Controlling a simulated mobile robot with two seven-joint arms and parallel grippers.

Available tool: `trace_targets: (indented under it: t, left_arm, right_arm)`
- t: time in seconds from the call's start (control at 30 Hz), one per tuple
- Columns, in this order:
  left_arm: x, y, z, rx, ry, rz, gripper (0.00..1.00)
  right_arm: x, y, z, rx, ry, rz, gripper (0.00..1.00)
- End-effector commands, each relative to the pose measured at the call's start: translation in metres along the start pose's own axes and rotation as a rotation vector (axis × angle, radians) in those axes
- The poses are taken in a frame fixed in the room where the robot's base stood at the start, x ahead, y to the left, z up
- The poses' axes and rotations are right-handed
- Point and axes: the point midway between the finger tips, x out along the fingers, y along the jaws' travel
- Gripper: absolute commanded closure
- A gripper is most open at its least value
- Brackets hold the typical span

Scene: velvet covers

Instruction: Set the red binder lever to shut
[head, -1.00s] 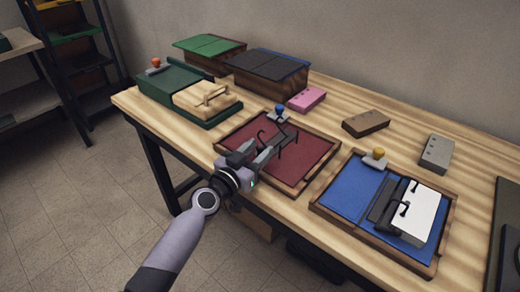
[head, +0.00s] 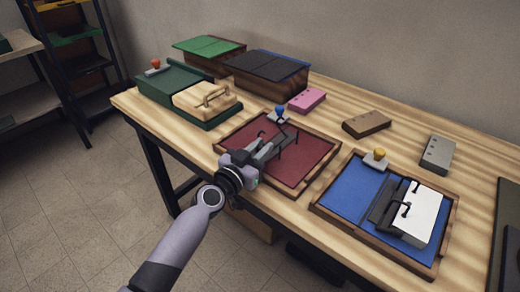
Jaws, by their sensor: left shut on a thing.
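The red binder (head: 308,172) lies open and flat in a wooden frame near the table's front edge. Thin dark ring arches stand up near its middle, partly behind my gripper. My left gripper (head: 272,148) is over the binder's left-middle part, its fingers at the dark metal mechanism. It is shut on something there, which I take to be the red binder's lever. The fingers hide most of it, so its position cannot be told. My right gripper is not in view.
A blue binder (head: 350,188) with white paper (head: 422,218) lies to the right, and a green one (head: 170,80) at left. Blue (head: 280,112) and yellow (head: 376,158) knobbed stamps stand close by. Pink (head: 307,100), brown (head: 366,124) and grey (head: 437,154) blocks lie behind.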

Motion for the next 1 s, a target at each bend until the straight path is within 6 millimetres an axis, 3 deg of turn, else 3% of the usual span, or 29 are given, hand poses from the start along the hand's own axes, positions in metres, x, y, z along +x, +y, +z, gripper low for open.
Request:
trace_targets:
  t: [0.33, 0.7, 1.0]
  left_arm:
    - [-0.001, 0.009, 0.005, 0.219, 0.023, 0.001, 1.00]
    - [-0.002, 0.018, 0.009, 0.467, 0.050, 0.001, 1.00]
    - [-0.003, 0.021, 0.011, 0.568, 0.060, 0.000, 1.00]
  right_arm:
    - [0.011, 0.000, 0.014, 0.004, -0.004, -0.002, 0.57]
    - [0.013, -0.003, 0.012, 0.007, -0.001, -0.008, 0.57]
    - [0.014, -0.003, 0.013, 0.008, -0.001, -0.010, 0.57]
